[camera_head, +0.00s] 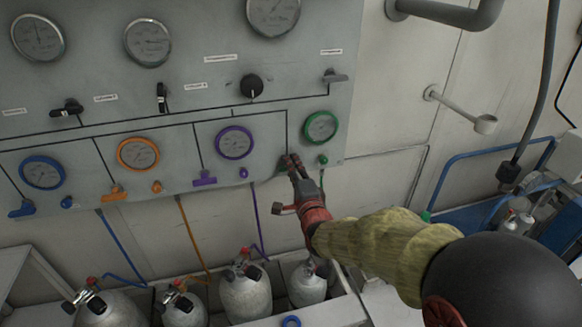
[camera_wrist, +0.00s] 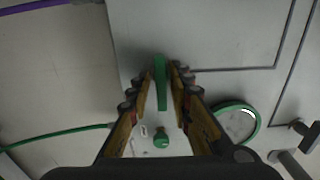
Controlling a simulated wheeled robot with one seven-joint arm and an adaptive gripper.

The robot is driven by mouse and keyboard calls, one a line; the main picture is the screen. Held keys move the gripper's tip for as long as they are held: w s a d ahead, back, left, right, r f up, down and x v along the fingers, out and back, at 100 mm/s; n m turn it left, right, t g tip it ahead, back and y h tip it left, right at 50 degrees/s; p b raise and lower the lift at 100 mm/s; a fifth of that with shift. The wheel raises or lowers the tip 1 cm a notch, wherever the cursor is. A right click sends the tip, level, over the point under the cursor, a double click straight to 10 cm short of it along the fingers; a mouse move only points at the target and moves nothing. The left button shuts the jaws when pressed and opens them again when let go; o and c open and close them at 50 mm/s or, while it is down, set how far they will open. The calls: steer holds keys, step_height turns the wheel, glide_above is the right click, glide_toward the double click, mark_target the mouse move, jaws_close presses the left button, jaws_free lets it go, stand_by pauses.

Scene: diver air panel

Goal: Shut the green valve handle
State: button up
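The green valve handle (camera_wrist: 161,84) shows in the wrist view as a narrow upright green bar. My gripper (camera_wrist: 163,80) has a finger on either side of it, with narrow gaps visible beside the bar. The fingers are parted around the handle; no firm contact shows. In the head view my gripper (camera_head: 292,163) is at the panel, below and left of the green-rimmed gauge (camera_head: 321,127), and hides most or all of the handle. A small green knob (camera_wrist: 162,140) lies between the finger bases in the wrist view, and shows right of my gripper in the head view (camera_head: 323,160).
Purple (camera_head: 205,178), orange (camera_head: 115,192) and blue (camera_head: 22,209) handles line the panel to the left. Gas cylinders (camera_head: 245,292) stand below. A grey pipe bracket (camera_head: 460,108) juts from the wall at right. Coloured hoses hang under the panel.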

steer(key=shift+o, duration=0.5)
steer(key=shift+s+r, duration=0.1)
steer(key=shift+s+d, duration=0.1)
steer(key=shift+s, duration=0.15)
steer(key=v, duration=1.1)
steer(key=shift+s, duration=0.15)
